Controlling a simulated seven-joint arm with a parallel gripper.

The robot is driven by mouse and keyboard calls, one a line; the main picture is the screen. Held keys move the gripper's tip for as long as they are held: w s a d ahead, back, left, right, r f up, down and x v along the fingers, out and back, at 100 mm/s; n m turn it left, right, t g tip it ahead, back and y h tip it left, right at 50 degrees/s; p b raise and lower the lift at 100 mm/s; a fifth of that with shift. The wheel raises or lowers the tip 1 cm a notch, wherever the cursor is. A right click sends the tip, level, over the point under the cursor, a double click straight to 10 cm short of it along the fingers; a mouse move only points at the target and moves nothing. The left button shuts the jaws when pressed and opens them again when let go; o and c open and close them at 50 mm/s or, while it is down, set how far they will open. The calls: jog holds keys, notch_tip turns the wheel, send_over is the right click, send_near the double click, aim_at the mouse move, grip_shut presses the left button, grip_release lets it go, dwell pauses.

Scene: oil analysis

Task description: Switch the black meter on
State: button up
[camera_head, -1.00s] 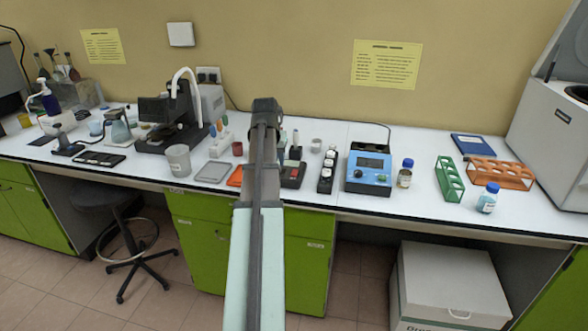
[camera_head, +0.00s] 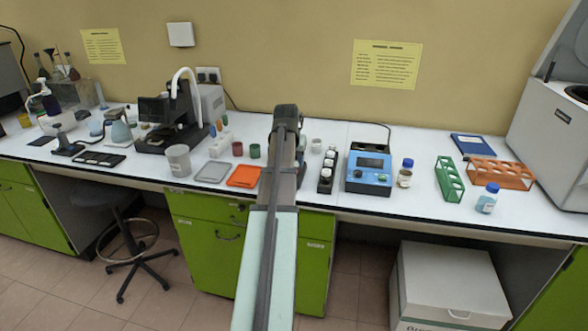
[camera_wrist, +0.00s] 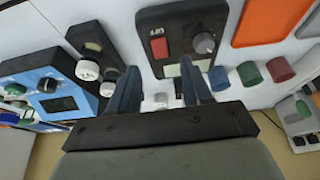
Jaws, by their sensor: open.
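The black meter (camera_wrist: 180,18) lies at the top middle of the wrist view. It has a red switch (camera_wrist: 159,47), a grey round knob (camera_wrist: 204,42) and a pale panel near its lower edge. Small white lettering sits by the switch, too small to read surely. My gripper (camera_wrist: 160,85) is open in the wrist view, with one finger on each side of the meter's lower part. Nothing is seen held between the fingers. I cannot tell whether they touch the meter. In the head view my arm hides the meter and the gripper.
A black rack of capped vials (camera_head: 326,178) and a blue meter (camera_head: 369,168) stand right of my arm. An orange tray (camera_head: 244,177) lies to its left, with green and red cups (camera_head: 255,150) behind. A green rack (camera_head: 449,180) stands farther right.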

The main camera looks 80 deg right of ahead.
jog(key=shift+x, duration=2.75)
grip_shut()
